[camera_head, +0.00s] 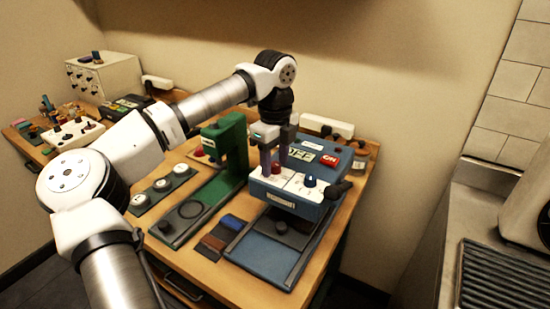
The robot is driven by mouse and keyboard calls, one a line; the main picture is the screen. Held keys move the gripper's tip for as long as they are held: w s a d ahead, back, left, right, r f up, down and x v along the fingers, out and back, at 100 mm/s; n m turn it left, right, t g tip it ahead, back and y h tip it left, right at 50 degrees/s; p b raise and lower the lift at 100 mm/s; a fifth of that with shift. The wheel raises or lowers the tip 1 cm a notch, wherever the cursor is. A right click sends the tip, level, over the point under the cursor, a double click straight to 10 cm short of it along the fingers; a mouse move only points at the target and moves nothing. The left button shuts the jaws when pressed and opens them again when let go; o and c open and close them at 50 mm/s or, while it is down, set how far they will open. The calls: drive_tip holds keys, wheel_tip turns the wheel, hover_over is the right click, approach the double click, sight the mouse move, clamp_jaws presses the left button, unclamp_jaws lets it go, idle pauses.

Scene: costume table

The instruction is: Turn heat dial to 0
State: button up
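A blue heat-press-like machine (335,160) stands on the wooden table, with a pale control panel (294,184) on its front. A red dial (277,168) and a blue dial (310,181) sit on this panel. The labels are too small to read, so I cannot tell which dial is for heat. My gripper (276,163) points down over the panel's left part. Its two fingers are apart, with the red dial low between them. I cannot tell whether either finger touches the dial. The blue dial is to the right, clear of the fingers.
A red button (331,159) and a green display are on the machine's top. A dark handle (339,189) sticks out at its right. A green press (229,150) stands close on the left. A blue plate (265,254) lies in front.

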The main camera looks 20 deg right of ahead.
drive_tip(key=c, duration=1)
drive_tip(key=shift+o, duration=0.2)
